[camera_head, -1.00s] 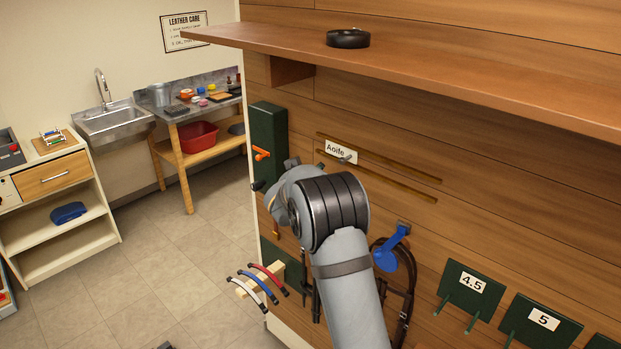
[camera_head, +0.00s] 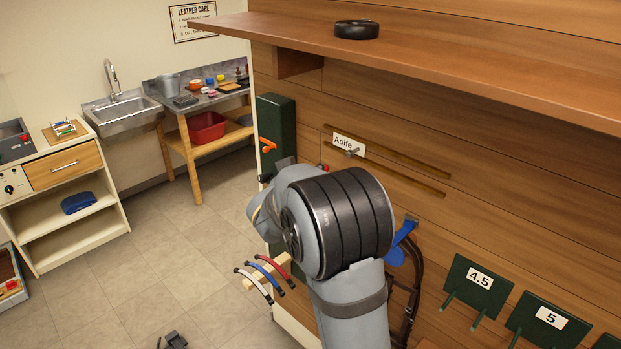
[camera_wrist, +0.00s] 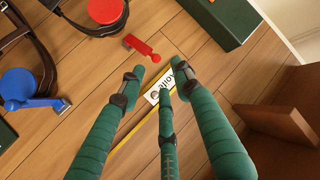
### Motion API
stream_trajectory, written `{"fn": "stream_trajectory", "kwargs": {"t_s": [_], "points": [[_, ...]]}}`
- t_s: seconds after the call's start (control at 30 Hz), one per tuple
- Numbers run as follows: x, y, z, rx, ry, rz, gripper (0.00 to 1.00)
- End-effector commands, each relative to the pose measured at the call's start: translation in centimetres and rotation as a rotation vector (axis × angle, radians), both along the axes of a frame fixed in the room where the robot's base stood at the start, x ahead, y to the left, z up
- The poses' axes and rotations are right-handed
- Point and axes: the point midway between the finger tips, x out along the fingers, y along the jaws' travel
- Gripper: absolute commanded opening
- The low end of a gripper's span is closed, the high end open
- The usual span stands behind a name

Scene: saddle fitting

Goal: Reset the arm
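My gripper (camera_wrist: 160,82) shows in the wrist view as three long green fingers with dark joint bands. The fingertips stand apart with nothing between them, so it is open and empty. The fingers point at the wooden wall, and the white Aoife name plate (camera_wrist: 160,94) shows partly hidden behind them. In the head view my grey arm with its black ribbed joint reaches up in front of the wall, below the wooden shelf. The fingers are hidden behind the arm there. The name plate (camera_head: 343,143) shows above the arm in that view.
A wooden shelf (camera_head: 440,62) with a black ring (camera_head: 357,29) juts out above the arm. Blue (camera_wrist: 18,84) and red (camera_wrist: 103,12) round holders, a red hook (camera_wrist: 142,47) and a green box (camera_wrist: 223,18) project from the wall.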

Motion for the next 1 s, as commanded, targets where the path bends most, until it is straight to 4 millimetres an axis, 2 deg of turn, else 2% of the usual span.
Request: {"fn": "stream_trajectory", "kwargs": {"t_s": [0.33,0.47,1.0], "points": [[-0.2,0.1,0.0,0.001,0.001,0.001,0.33],[0.2,0.0,-0.2,-0.001,0.002,0.001,0.33],[7.9,-2.3,-3.0,0.0,0.0,-0.012,0.33]]}}
